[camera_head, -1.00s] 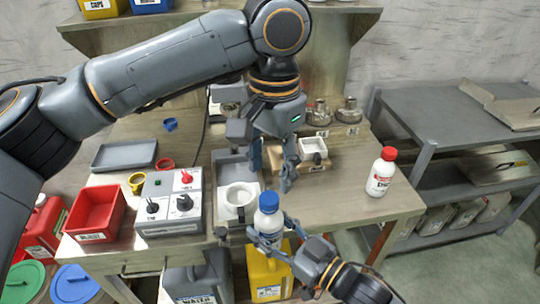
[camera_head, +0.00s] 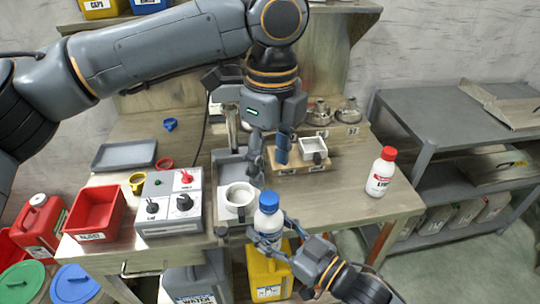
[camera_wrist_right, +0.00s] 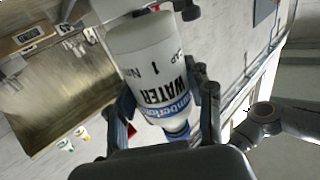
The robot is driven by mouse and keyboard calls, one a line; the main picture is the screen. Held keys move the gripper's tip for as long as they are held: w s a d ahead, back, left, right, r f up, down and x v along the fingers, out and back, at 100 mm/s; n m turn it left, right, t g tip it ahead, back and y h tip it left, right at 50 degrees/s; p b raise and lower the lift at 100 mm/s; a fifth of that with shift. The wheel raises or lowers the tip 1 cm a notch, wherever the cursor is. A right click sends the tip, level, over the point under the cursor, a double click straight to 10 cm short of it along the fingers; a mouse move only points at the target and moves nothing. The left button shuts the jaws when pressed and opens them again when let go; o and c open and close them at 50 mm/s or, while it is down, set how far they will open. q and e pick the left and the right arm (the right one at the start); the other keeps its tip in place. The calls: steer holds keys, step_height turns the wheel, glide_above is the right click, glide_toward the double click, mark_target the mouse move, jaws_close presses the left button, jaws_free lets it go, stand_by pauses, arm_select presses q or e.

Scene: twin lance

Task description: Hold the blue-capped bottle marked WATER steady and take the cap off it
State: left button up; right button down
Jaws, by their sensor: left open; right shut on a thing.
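The white WATER bottle (camera_head: 267,224) stands upright with its blue cap (camera_head: 269,199) on. My right gripper (camera_head: 268,241) is shut around its lower body, in front of the bench edge. In the right wrist view the bottle (camera_wrist_right: 150,60) appears upside down between the fingers, with its WATER label readable and the blue cap (camera_wrist_right: 178,132) low in the picture. My left gripper (camera_head: 269,158) is open and empty, above and behind the cap and apart from it, with its fingers pointing down.
A white mug (camera_head: 239,196) stands just left of the bottle, beside a switch box (camera_head: 170,208). A red-capped bottle (camera_head: 381,172) stands at the right of the bench. A white square cup (camera_head: 313,148) sits behind. A yellow jug (camera_head: 266,275) is below the bench edge.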

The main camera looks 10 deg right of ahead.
mark_target(270, 197)
arm_select(q)
step_height(270, 197, down, 7)
steer(key=shift+f, duration=0.2)
stand_by(0.3)
jaws_close()
steer(key=n, duration=1.1)
steer(key=shift+n, duration=0.3)
steer(key=shift+r, duration=0.25)
steer(key=shift+r, duration=0.9)
steer(key=shift+r, duration=0.1)
